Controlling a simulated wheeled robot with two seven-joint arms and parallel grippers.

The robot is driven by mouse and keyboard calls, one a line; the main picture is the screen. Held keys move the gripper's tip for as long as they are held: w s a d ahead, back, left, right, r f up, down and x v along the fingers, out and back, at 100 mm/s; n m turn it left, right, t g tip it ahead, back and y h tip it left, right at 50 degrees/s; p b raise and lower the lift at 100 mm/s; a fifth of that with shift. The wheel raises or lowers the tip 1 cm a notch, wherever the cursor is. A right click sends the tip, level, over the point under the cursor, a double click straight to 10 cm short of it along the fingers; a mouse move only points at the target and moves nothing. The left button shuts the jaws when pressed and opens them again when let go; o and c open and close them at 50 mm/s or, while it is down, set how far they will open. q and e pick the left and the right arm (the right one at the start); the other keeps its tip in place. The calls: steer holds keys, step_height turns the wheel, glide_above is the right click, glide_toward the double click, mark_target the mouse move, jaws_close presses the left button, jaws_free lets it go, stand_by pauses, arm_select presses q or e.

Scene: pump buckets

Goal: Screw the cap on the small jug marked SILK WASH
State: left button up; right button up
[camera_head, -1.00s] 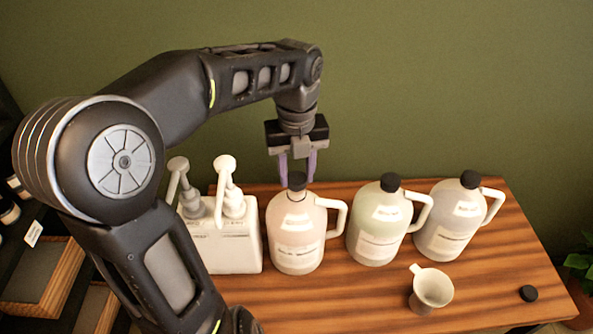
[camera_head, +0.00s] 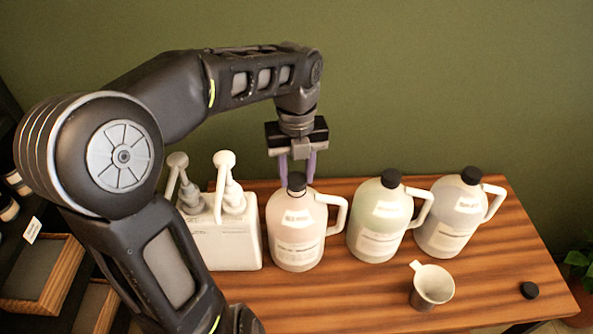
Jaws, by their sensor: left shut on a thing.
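The small jug (camera_head: 293,240) with a pinkish body and white handle stands on the wooden table, left of two similar jugs. Its label looks like SILK WASH, though the print is blurred. A black cap (camera_head: 297,182) sits at the top of its neck, upright. My left gripper (camera_head: 297,176) points straight down from above, its two purple-grey fingers shut on this cap from either side. I cannot tell how far the cap is threaded. My right gripper is not in view.
A greenish jug (camera_head: 378,225) and a grey jug (camera_head: 452,222), both black-capped, stand to the right. A white pump container (camera_head: 228,248) stands close on the left. A small pitcher (camera_head: 432,287) and a loose black cap (camera_head: 529,290) are on the table (camera_head: 485,275) in front.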

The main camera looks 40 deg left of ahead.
mark_target(297, 177)
arm_select(q)
steer(key=shift+f, duration=0.5)
stand_by(0.7)
steer(key=o, duration=1.4)
steer(key=shift+c, duration=0.2)
steer(key=shift+r+b, duration=0.3)
steer(key=shift+r, duration=0.2)
step_height(297, 177, up, 4)
steer(key=shift+r, duration=0.1)
steer(key=shift+r+p, duration=0.35)
steer(key=shift+r, duration=1)
